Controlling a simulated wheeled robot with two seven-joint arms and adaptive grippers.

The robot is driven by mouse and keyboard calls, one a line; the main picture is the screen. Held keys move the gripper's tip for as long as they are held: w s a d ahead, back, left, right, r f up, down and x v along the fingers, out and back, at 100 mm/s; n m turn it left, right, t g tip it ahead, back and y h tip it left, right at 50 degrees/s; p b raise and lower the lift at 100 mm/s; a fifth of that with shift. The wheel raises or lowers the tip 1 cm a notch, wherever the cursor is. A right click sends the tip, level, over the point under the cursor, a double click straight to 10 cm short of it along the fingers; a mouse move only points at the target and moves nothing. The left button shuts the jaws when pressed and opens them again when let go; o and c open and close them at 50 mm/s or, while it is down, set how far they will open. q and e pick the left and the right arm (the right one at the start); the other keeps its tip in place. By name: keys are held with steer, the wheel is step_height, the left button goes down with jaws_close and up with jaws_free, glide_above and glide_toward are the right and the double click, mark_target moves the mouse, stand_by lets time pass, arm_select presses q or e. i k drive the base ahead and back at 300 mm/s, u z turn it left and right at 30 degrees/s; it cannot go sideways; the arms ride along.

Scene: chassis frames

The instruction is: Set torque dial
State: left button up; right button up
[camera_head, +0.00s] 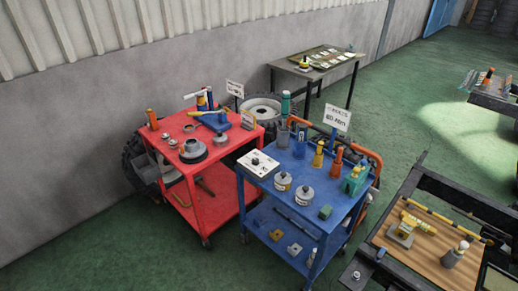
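A white box (258,164) with a dark round knob on its top sits at the left corner of the blue cart (284,203). It looks like the torque dial unit, but its scale and the knob's setting are too small to read. A white sign (337,117) at the back of the blue cart carries a number followed by "Nm"; the number is too small to read surely. Neither of my grippers is in view.
A red cart (213,183) with tools and round parts stands left of the blue cart. A dark chassis frame (420,180) with a wooden board fills the lower right. Green floor lies open behind.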

mark_target(255, 161)
steer(key=u, duration=0.35)
steer(key=i, duration=1.2)
steer(key=u, duration=0.5)
